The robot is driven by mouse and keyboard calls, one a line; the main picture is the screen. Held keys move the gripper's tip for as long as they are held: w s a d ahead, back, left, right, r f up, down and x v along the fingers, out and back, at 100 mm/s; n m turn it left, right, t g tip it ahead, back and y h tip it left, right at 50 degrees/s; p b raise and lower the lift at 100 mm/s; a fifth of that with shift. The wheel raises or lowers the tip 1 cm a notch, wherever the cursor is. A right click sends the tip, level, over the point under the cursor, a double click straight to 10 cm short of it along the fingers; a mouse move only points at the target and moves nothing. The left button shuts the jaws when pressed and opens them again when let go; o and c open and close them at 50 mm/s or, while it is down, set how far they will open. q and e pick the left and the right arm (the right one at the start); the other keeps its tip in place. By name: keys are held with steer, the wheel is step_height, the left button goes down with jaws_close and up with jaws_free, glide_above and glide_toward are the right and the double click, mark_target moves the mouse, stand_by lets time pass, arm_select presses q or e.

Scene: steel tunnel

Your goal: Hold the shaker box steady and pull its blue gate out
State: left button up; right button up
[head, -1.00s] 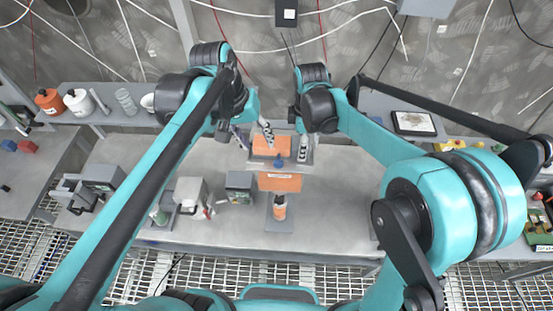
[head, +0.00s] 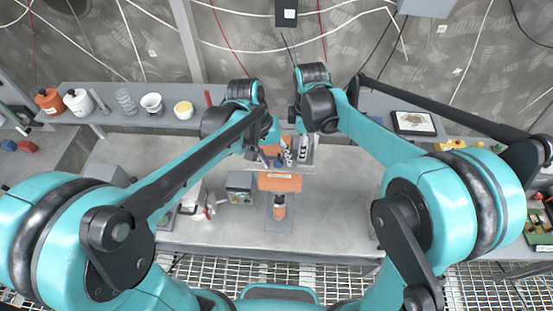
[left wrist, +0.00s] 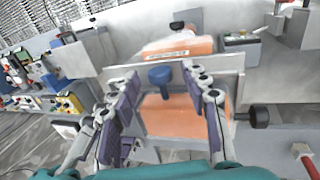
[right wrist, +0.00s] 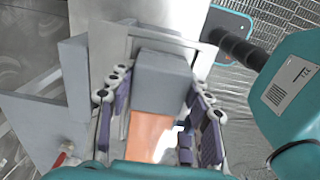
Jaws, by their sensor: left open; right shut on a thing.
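The shaker box is orange (left wrist: 175,118) with a pale grey plate along one side, seen in the left wrist view. A blue knob (left wrist: 160,77), taken as the gate's handle, stands at that plate; it also shows in the head view (head: 278,161). My left gripper (left wrist: 164,88) is open, with its purple-padded fingers on either side of the blue knob; I cannot tell if they touch it. My right gripper (right wrist: 157,105) is shut on a grey block (right wrist: 163,80) beside an orange surface (right wrist: 148,138). In the head view my left gripper mostly hides the box.
Cups and jars (head: 151,103) line the back shelf. The bench right of the bottle (head: 340,205) is clear.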

arm_select(q)
steer(key=shift+d+f, duration=0.1)
steer(key=shift+f, duration=0.2)
jaws_close()
steer(key=shift+s, duration=1.25)
jaws_free()
steer(key=shift+w+r, duration=0.1)
steer(key=v, duration=1.2)
